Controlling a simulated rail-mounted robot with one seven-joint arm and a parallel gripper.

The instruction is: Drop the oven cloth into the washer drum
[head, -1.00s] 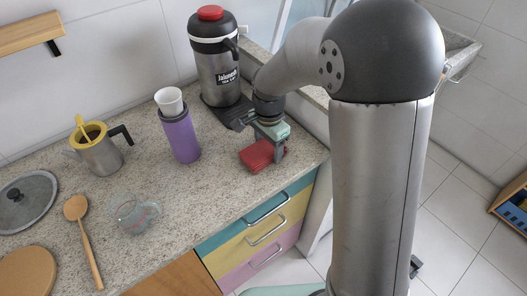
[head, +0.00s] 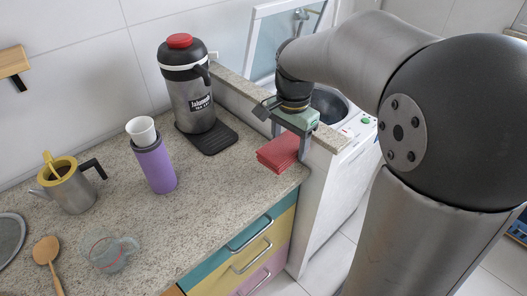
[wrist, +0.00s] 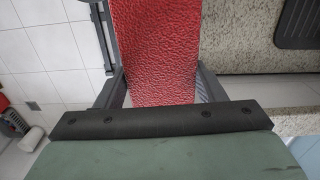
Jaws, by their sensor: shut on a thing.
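The red oven cloth (head: 278,152) is folded and hangs between the fingers of my gripper (head: 289,146), near the right end of the counter. In the wrist view the cloth (wrist: 155,50) fills the space between both fingers, and my gripper (wrist: 160,85) is shut on it. The washer (head: 348,160) stands beyond the counter's right end with its lid (head: 283,42) raised. Its metal drum opening (head: 328,104) shows behind my gripper and is partly hidden by my arm.
A steel flask (head: 190,95) with a red cap stands on a black mat (head: 214,139) left of the cloth. A purple bottle (head: 155,170) with a white cup, a steel pot (head: 70,190) and a glass jug (head: 107,254) are farther left. A raised ledge (head: 240,92) separates counter and washer.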

